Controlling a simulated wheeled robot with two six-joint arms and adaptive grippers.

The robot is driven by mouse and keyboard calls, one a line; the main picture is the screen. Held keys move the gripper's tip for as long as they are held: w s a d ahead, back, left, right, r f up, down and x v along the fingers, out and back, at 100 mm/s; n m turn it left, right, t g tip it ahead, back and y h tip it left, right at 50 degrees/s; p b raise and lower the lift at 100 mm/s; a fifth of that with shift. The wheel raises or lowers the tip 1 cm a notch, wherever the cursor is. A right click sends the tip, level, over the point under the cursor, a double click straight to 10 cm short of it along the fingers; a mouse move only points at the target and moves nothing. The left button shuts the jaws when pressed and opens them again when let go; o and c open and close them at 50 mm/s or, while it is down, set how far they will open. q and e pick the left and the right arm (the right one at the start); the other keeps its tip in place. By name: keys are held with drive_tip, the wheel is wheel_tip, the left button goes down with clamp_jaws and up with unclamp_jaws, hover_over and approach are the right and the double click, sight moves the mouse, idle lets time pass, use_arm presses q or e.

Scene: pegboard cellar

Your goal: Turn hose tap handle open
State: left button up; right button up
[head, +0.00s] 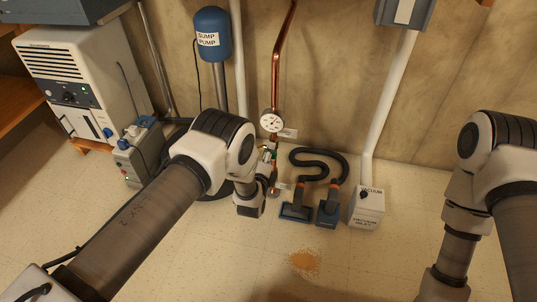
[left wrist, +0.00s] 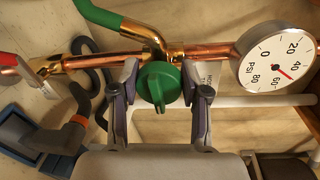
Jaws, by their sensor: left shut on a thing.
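The hose tap handle (left wrist: 158,86) is a green knob in the middle of the left wrist view. It sits on a brass tap body (left wrist: 150,38) joined to a copper pipe (left wrist: 206,59). My left gripper (left wrist: 163,92) has one finger on each side of the handle and is shut on it. In the head view my left gripper (head: 267,158) is at the copper pipe below the gauge, and my wrist hides most of the tap. My right arm shows at the right, but its gripper is out of view.
A round pressure gauge (head: 272,121) is close above the tap. A green hose (left wrist: 101,14) leaves the tap. A vacuum inlet box (head: 367,208), black hose (head: 322,160) and blue floor nozzles (head: 327,213) are to the right. A sump pump (head: 211,35) stands left.

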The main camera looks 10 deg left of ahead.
idle(0.3)
use_arm(q)
drive_tip(key=o, duration=1.1)
drive_tip(key=shift+o, duration=0.2)
drive_tip(key=s+r, duration=0.1)
drive_tip(key=s, duration=1.1)
drive_tip(key=shift+a, duration=0.2)
drive_tip(key=shift+r, duration=0.15)
